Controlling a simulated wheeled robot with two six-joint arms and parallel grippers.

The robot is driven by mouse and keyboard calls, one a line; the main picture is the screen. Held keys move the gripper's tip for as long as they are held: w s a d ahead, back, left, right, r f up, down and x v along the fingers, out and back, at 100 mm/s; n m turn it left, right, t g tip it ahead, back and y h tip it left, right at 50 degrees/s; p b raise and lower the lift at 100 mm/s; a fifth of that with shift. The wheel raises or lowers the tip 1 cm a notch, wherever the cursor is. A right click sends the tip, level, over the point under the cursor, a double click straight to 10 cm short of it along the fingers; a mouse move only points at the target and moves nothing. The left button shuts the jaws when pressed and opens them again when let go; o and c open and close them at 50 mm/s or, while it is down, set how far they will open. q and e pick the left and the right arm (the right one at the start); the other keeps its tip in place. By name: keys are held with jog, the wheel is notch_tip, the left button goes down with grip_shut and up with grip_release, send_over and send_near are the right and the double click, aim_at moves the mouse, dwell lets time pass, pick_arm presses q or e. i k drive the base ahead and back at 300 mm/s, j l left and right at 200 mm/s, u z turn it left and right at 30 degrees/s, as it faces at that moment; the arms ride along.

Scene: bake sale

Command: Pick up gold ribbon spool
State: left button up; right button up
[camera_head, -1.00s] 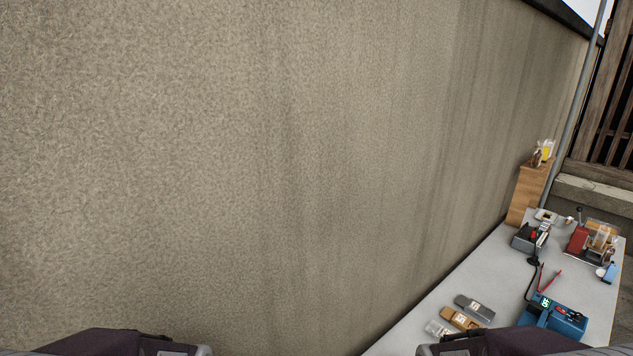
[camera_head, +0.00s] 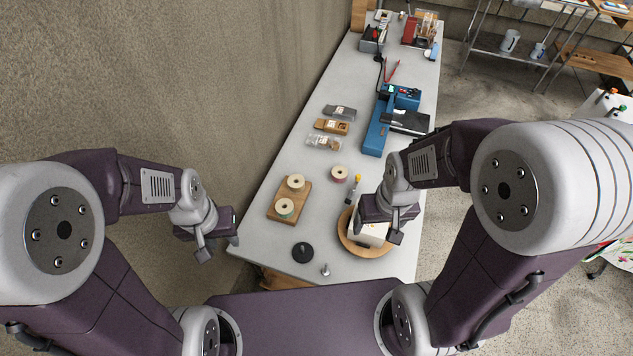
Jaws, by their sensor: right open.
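Two ribbon spools stand on a small wooden board (camera_head: 275,211): a rear pale tan one (camera_head: 295,182) and a front one with a greenish edge (camera_head: 284,207). A third spool (camera_head: 340,173) with a reddish edge stands on the table right of the board. The rear one on the board looks closest to gold, but the colour is hard to tell. My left gripper (camera_head: 222,243) hangs left of the table edge, apart from the spools; its jaw opening is unclear. My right gripper (camera_head: 388,226) is open above a white box, right of the spools.
The white box (camera_head: 368,234) sits on a round wooden board (camera_head: 352,246). A black disc (camera_head: 302,252) and small metal item (camera_head: 325,269) lie near the front edge. Packets (camera_head: 332,127) and a blue device (camera_head: 376,138) stand further back. A wall (camera_head: 200,90) runs along the left.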

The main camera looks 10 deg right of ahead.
aim_at(295, 182)
jog(key=k+l, duration=0.25)
jog(key=l, duration=0.2)
jog(key=k+l+u, duration=0.1)
jog(key=k+l, duration=0.15)
jog(key=l, duration=0.15)
jog(key=k+l, duration=0.25)
jog(key=l, duration=0.15)
jog(key=u, duration=0.05)
